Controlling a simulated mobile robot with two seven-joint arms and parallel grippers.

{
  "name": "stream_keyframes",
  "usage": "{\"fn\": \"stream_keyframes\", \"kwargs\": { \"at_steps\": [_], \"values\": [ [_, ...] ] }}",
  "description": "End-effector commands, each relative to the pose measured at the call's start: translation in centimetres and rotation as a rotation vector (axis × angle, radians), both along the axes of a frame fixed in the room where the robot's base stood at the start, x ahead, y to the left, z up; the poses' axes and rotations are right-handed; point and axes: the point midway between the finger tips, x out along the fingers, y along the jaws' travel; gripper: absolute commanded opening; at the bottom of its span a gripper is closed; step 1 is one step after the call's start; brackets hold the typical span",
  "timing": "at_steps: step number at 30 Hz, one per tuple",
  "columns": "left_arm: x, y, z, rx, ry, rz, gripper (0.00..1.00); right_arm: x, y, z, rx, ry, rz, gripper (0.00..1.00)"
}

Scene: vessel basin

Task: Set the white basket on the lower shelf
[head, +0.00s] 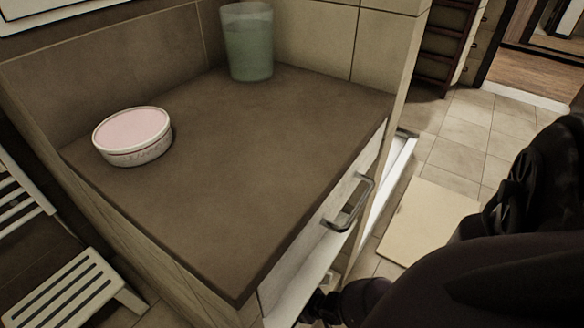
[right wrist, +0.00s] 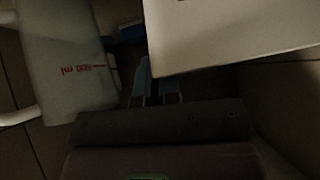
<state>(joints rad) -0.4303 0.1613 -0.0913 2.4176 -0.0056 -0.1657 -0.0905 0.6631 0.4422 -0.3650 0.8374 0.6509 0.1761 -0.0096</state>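I cannot surely pick out the white basket. A large white flat-sided thing (right wrist: 235,35) fills the upper right of the dark right wrist view, and I cannot tell whether it is the basket or part of the cabinet. My right gripper (right wrist: 157,90) is at its lower left edge; whether it touches or grips it is unclear. In the head view my right arm comes in from the right and reaches low beside the cabinet, its gripper hidden. A white surface (head: 308,290), perhaps the lower shelf, shows partly under the drawer. My left gripper is not in view.
The brown countertop (head: 240,170) holds a round pink-topped box (head: 133,138) and a green tumbler (head: 248,45). A drawer handle (head: 350,203) juts out on the cabinet front. A pale bottle (right wrist: 65,65) with red print is left of my right gripper. A white slatted stool (head: 75,295) stands lower left.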

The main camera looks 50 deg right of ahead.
Motion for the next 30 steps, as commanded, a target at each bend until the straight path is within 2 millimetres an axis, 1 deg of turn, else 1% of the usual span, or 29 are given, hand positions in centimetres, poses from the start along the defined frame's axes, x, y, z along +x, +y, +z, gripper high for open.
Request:
{"fn": "stream_keyframes", "kwargs": {
  "at_steps": [1, 4, 6, 9, 15, 23, 24, 28, 29, 30],
  "values": [
    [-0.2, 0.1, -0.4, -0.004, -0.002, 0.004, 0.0, -0.4, 0.0, -0.8, 0.0, 0.006, 0.0, 0.0],
    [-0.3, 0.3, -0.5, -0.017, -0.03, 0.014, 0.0, -1.1, 0.0, -2.2, 0.001, 0.011, 0.0, 0.0],
    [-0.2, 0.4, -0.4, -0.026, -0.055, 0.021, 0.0, -1.2, 0.1, -3.0, 0.001, 0.011, -0.001, 0.0],
    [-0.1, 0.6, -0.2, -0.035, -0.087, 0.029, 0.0, -1.1, 0.0, -3.6, 0.001, 0.008, -0.002, 0.0],
    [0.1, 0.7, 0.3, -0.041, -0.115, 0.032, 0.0, -0.5, 0.0, -3.6, 0.001, 0.0, -0.002, 0.0],
    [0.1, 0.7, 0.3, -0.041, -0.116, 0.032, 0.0, -0.4, 0.0, -3.7, 0.0, -0.002, -0.002, 0.0],
    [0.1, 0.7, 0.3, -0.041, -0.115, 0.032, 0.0, -0.5, 0.0, -3.8, 0.0, -0.001, -0.002, 0.07],
    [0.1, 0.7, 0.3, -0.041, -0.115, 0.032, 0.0, -0.5, 0.0, -3.8, 0.001, 0.0, -0.002, 0.27],
    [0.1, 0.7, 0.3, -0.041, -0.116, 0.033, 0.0, -0.5, 0.0, -3.8, 0.001, 0.0, -0.002, 0.3],
    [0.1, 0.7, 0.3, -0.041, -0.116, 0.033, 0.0, -0.5, 0.0, -3.8, 0.001, 0.0, -0.002, 0.3]
  ]
}}
